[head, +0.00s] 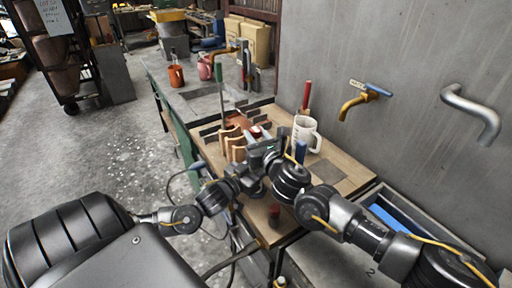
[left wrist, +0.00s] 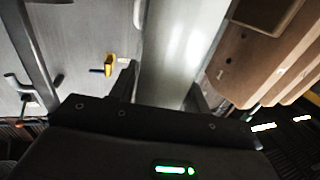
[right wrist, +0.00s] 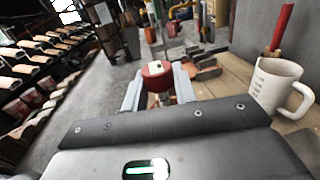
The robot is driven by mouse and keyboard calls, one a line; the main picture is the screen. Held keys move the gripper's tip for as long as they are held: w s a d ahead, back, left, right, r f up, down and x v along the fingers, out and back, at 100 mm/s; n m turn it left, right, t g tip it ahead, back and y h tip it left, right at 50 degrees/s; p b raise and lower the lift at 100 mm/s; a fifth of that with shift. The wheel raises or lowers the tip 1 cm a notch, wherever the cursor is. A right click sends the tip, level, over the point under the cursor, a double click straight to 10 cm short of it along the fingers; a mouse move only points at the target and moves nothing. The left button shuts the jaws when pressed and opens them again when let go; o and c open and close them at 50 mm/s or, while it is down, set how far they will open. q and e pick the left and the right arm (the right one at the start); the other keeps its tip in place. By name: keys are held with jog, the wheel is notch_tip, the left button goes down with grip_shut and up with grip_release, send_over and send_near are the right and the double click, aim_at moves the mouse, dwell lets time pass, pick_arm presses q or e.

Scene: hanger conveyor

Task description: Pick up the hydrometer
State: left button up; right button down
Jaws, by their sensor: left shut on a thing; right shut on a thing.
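My right gripper (right wrist: 158,92) is shut on a round red thing (right wrist: 157,72) with a small pale patch on top, seen in the right wrist view. My left gripper (left wrist: 163,95) is shut on a smooth pale grey thing (left wrist: 180,45) that runs up between its fingers in the left wrist view. In the head view both hands are close together over the near part of the bench, and the right gripper (head: 266,157) shows best. I cannot tell for sure which held thing is the hydrometer, or whether both grippers hold the same piece.
A white mug (head: 306,133) stands on the wooden bench (head: 342,163) right of the grippers. A brown slotted rack (head: 232,140) is just left of them. A yellow tap (head: 357,101) and grey pipe (head: 472,112) stick out from the wall.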

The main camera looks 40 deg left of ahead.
notch_tip(320, 180, up, 18)
dwell(0.3)
jog(key=shift+f, duration=0.1)
pick_arm(q)
jog(key=o, duration=1.5)
jog(key=shift+o, duration=0.2)
jog(key=s, duration=1.2)
jog(key=shift+a, duration=0.2)
